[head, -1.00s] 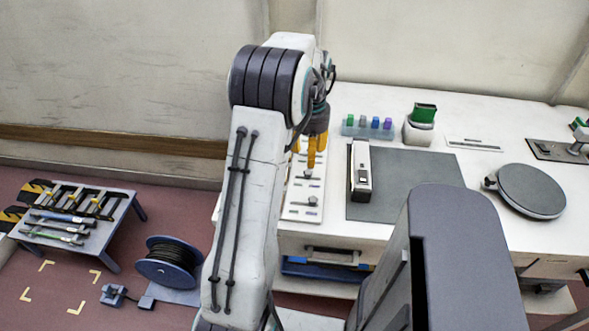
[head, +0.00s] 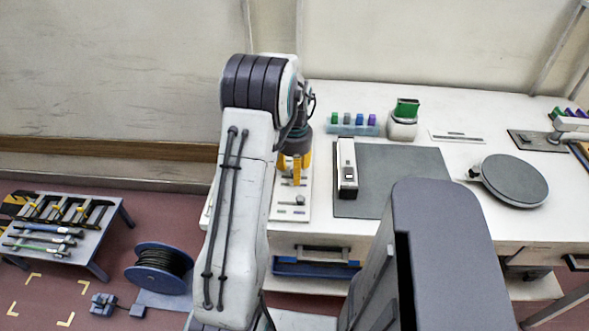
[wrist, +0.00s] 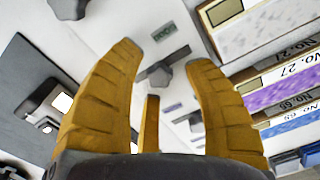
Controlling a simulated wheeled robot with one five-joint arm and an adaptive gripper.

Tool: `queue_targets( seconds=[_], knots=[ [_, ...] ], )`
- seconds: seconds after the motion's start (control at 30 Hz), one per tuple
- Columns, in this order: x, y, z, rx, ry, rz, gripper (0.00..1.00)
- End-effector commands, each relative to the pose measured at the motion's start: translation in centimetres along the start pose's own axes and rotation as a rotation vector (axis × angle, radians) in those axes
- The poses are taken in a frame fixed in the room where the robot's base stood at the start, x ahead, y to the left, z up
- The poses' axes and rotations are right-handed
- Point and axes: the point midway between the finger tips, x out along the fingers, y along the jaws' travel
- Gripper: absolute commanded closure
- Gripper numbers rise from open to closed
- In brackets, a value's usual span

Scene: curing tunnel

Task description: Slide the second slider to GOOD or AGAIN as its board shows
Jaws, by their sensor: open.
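A white slider panel (head: 281,203) lies at the left end of the bench, partly hidden by my arm. It has slots, small labels too small to read, and dark knobs. In the wrist view three knobs show: one at the top left (wrist: 68,8), one between my fingertips (wrist: 158,75), and one further down (wrist: 196,122). My gripper (head: 295,178) is open over the panel, fingers pointing down; its fingers (wrist: 165,57) stand either side of the middle knob, touching or apart I cannot tell.
A dark mat (head: 410,180) with a white device (head: 347,165) lies right of the panel. Behind are a row of coloured blocks (head: 352,122) and a green-topped holder (head: 403,121). A round turntable (head: 515,181) stands at right. A cable reel (head: 160,265) is on the floor.

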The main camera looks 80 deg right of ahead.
Motion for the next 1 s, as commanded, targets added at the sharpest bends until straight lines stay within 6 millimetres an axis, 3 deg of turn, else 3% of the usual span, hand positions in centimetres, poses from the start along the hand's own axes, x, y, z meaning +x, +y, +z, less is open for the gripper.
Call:
queue_targets(
  seconds=[0.57, 0.83, 1.0],
  knots=[
    [-0.1, 0.0, 0.0, 0.0, 0.002, 0.0, 0.99],
    [0.0, 0.1, -0.1, 0.001, 0.003, -0.001, 1.0],
    [0.0, 2.0, -0.8, 0.004, 0.004, -0.001, 1.0]
  ],
)
